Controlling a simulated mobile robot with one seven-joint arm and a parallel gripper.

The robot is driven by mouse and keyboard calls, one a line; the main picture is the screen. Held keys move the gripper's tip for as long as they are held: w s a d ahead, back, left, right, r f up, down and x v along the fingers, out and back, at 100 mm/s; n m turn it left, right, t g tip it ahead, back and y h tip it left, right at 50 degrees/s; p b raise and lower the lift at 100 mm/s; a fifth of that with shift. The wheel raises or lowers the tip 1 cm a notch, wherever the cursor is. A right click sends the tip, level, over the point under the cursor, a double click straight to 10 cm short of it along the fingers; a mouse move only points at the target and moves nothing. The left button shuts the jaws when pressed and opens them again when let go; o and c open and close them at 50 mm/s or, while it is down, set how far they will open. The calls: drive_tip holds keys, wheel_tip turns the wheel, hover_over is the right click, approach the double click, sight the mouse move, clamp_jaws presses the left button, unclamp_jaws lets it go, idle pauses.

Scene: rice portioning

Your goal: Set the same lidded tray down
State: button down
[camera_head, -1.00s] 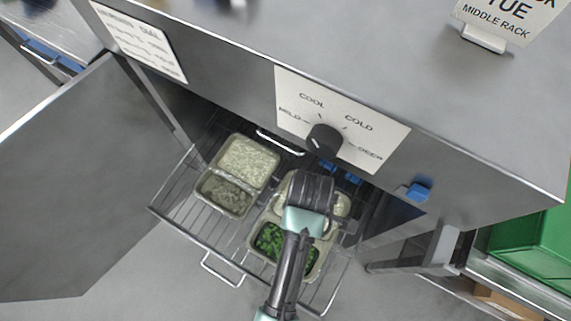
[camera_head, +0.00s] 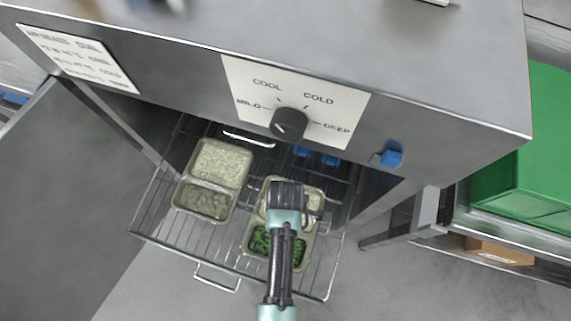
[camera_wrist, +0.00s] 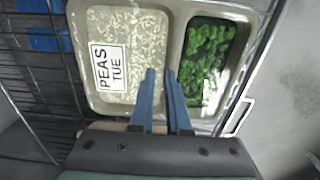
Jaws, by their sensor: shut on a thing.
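The lidded tray (camera_head: 312,192) is a pale, divided tray with green peas in one compartment and pale grains in another. It is over the right part of the pulled-out wire rack (camera_head: 205,255); I cannot tell whether it rests fully on the wires. In the wrist view the tray (camera_wrist: 140,108) carries a label (camera_wrist: 110,68) reading "PEAS TUE". My gripper (camera_wrist: 161,75) is shut on the tray, with both blue fingers near its divider. In the head view my gripper (camera_head: 285,195) hides the tray's middle.
A second divided tray (camera_head: 215,178) sits on the rack to the left. Blue items (camera_head: 320,155) are further back inside the steel cabinet (camera_head: 190,60). A dial (camera_head: 290,124) is on its front. The open door (camera_head: 70,190) is at left, a green bin (camera_head: 535,140) at right.

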drive_tip(key=shift+f, duration=0.15)
drive_tip(key=c, duration=0.9)
unclamp_jaws()
wheel_tip(320, 180, up, 12)
drive_tip(key=shift+r+p, duration=0.15)
drive_tip(key=shift+p, duration=0.7)
